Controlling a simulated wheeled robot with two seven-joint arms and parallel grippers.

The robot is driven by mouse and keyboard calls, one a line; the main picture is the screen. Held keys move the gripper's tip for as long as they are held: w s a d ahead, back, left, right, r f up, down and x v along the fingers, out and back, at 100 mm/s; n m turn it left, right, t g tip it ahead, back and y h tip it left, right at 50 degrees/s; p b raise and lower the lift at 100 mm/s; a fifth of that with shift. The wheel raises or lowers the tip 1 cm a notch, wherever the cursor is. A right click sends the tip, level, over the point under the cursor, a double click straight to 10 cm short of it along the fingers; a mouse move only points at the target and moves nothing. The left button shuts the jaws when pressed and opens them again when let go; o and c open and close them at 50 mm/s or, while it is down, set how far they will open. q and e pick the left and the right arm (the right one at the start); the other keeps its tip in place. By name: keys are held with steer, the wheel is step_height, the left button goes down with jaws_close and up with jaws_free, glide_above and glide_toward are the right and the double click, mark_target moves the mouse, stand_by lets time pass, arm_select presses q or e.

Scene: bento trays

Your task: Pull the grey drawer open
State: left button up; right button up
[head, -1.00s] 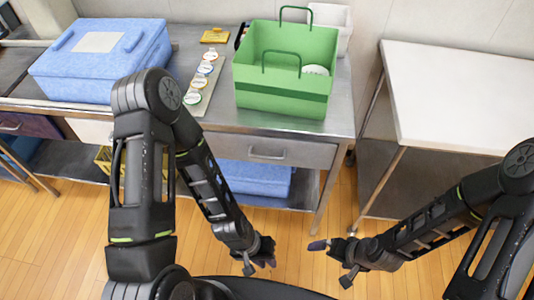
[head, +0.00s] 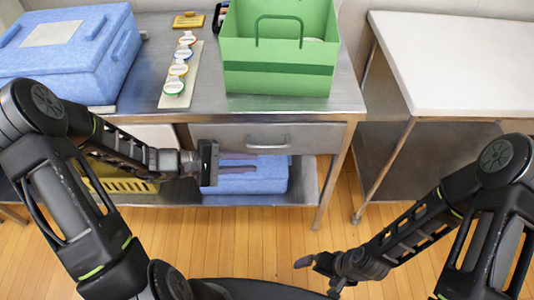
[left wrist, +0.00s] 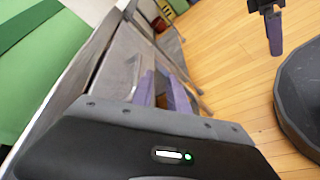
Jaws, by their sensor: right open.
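The grey drawer (head: 225,135) sits under the metal table's top and looks shut, with a bar handle (head: 268,143) on its front. My left gripper (head: 278,172) is in front of the table, a little below the handle in the head view, with its fingers pointing right. In the left wrist view its two purple fingers (left wrist: 163,92) are apart, with nothing seen held between them. Whether they touch the drawer is unclear.
A green carrier box (head: 280,80) stands on the table above the drawer. A blue cooler box (head: 60,60) and a strip of lidded cups (head: 168,98) stand left of it. Blue and yellow containers are on the lower shelf. A white-topped table (head: 460,60) stands at right.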

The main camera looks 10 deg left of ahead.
mark_target(262, 148)
arm_select(q)
steer(key=shift+w+a+r+n+t, duration=0.3)
steer(key=shift+w+a+r+t, duration=0.5)
steer(key=shift+w+a+r, duration=0.3)
steer(key=shift+s+d+r, duration=0.1)
steer(key=shift+d, duration=0.05)
steer(key=shift+x, duration=3.9)
steer(key=shift+s, duration=0.1)
steer(key=shift+c, duration=0.3)
jaws_close()
